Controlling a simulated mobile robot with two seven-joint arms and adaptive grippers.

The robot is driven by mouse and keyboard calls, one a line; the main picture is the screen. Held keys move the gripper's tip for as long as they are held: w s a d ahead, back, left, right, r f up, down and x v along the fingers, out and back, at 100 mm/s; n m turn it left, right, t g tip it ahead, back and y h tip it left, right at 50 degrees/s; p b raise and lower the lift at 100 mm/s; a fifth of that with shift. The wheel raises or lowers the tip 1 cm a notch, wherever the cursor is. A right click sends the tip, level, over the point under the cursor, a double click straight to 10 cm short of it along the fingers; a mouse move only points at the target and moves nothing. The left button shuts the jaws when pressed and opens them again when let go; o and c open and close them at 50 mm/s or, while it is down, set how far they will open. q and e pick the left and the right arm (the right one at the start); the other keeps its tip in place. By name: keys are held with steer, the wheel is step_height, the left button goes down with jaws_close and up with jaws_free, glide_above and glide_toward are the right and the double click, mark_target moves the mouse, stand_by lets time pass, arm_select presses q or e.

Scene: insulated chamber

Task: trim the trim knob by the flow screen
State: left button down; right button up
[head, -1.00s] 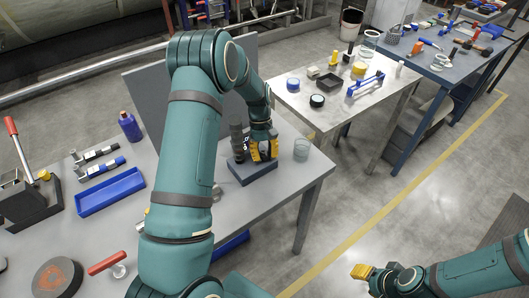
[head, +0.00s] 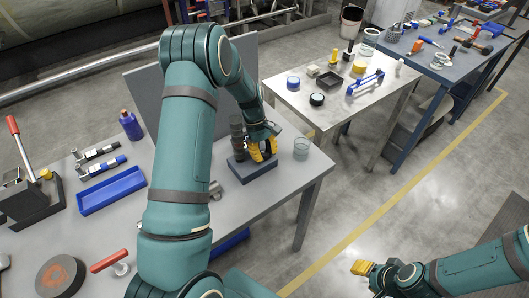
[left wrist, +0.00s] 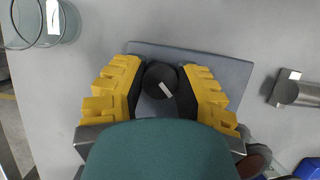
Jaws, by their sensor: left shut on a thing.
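The trim knob (left wrist: 158,76) is a dark round knob with a pale mark, on a blue-grey base block. In the left wrist view it sits between the yellow-backed fingers of my left gripper (left wrist: 162,90), which is shut on it. In the head view my left gripper (head: 263,150) points down at the base block (head: 252,170), and its fingers hide the knob. A dark ribbed cylinder (head: 237,140) stands on the block beside the gripper. I cannot make out a flow screen readout. My right gripper (head: 362,268) is low at right, away from the tables; its opening is unclear.
A clear glass beaker (head: 301,149) stands close to the right of the block, near the table edge. A blue tray (head: 111,191), a purple bottle (head: 131,126) and a red-handled lever (head: 21,147) are to the left. A grey panel rises behind.

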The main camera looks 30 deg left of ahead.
mark_target(265, 152)
arm_select(q)
steer(key=shift+s+f, duration=0.1)
steer(key=c, duration=0.6)
jaws_free()
steer(key=shift+c, duration=0.2)
steer(key=shift+r, duration=0.45)
step_height(265, 152, up, 9)
steer(key=shift+r, duration=0.1)
steer(key=shift+r, duration=0.1)
